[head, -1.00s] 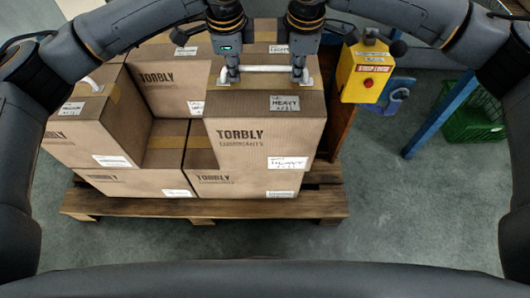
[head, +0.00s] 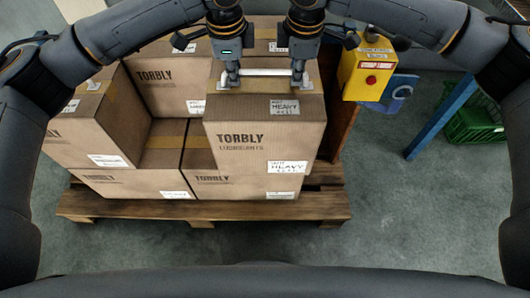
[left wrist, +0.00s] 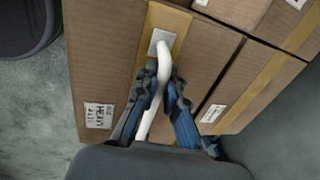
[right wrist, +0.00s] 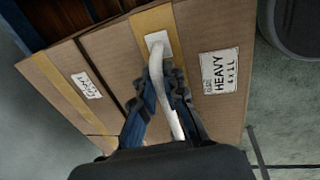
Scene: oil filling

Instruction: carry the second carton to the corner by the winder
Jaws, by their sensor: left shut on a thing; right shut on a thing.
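A brown TORBLY carton marked HEAVY (head: 240,160) is at the front right of the stack, upright, with a white bar handle (head: 265,73) on its taped top. My left gripper (head: 233,80) is shut on the handle's left part, and my right gripper (head: 298,80) on its right part. The left wrist view shows the handle (left wrist: 162,75) between the left fingers. The right wrist view shows it (right wrist: 158,70) between the right fingers. I cannot tell whether the carton's underside touches what is below. No winder can be made out.
Other cartons stand at the left (head: 85,140), behind (head: 170,90) and low in front (head: 130,184) on a wooden pallet (head: 130,208). A yellow box with a red button (head: 368,68), a blue post (head: 440,118) and a green crate (head: 478,125) are to the right. The floor in front is clear.

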